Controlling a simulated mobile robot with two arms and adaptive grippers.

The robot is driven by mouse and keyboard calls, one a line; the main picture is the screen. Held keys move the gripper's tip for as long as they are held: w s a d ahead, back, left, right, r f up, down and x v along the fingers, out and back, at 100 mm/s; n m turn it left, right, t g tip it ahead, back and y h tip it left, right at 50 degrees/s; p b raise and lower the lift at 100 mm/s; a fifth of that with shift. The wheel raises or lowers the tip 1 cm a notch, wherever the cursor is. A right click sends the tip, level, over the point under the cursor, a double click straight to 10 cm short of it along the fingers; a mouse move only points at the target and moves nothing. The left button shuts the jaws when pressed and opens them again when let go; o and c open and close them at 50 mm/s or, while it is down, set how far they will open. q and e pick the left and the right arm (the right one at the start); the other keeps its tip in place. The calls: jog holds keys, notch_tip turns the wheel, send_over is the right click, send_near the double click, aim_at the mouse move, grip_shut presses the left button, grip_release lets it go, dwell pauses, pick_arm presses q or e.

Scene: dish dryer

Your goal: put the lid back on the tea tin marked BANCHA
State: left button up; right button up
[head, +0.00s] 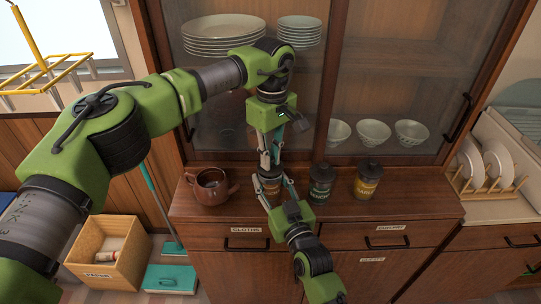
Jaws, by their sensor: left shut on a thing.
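A brown tea tin (271,191) stands on the cabinet top, partly hidden between my two grippers; its label is not readable. My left gripper (269,168) points down from above and is shut on what appears to be the tin's lid, right at the tin's top. The fingers hide most of the lid, and whether it is seated cannot be told. My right gripper (276,192) reaches in from the front, its fingers on either side of the tin's body. Whether they press on it is unclear.
A green tin (320,188) and a yellow tin (367,184), both with dark lids, stand to the right. A brown teapot (211,188) stands close on the left. Glass cabinet doors rise behind. A dish rack (490,184) is far right. The cabinet top right of the yellow tin is clear.

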pick_arm(q)
jog(key=shift+f, duration=0.65)
jog(key=o, duration=0.9)
notch_tip(320, 180, up, 12)
jog(key=shift+d, duration=0.1)
pick_arm(e)
jog(key=o, duration=1.7)
jog(key=shift+c, duration=0.2)
pick_arm(q)
jog(key=shift+w, duration=0.1)
